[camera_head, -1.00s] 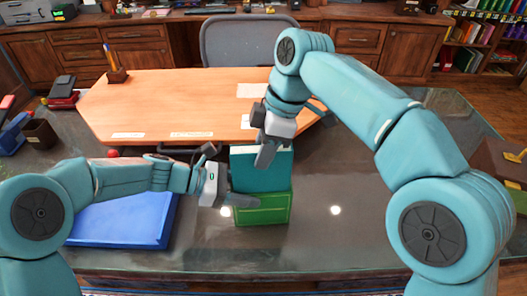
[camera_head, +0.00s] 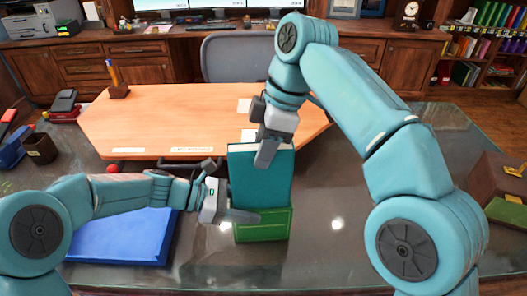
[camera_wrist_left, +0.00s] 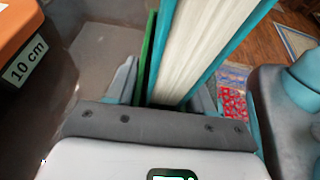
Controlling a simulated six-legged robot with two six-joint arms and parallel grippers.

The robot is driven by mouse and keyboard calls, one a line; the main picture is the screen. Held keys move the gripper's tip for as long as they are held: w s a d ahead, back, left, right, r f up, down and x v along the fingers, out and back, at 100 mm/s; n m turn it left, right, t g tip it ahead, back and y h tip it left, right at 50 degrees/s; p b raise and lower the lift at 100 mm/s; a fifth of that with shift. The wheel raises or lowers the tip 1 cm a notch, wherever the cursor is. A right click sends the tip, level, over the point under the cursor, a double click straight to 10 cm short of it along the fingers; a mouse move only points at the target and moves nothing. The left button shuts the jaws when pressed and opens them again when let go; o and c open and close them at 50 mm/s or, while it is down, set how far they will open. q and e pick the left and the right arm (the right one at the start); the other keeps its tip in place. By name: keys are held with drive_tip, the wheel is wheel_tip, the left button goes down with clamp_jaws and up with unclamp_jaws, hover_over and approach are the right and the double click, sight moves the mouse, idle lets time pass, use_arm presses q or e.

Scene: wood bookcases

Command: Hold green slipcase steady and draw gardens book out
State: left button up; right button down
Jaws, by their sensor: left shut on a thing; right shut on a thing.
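The green slipcase (camera_head: 263,226) stands on the dark glossy desk, in the middle of the head view. The teal gardens book (camera_head: 262,178) stands upright in it, with much of its height above the slipcase's top edge. My left gripper (camera_head: 240,214) is shut on the slipcase from the left, low down. My right gripper (camera_head: 266,146) is shut on the book's top edge from above. In the left wrist view the book's pale pages (camera_wrist_left: 200,50) rise between teal covers, with a thin green slipcase edge (camera_wrist_left: 146,55) beside them.
A blue flat object (camera_head: 120,238) lies at the left, under my left arm. A wooden board (camera_head: 190,110) lies behind the slipcase. A pen holder (camera_head: 117,82) stands on its far left.

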drive_tip(key=shift+r, duration=1.3)
use_arm(q)
drive_tip(key=o, duration=1.2)
drive_tip(key=v, duration=1.2)
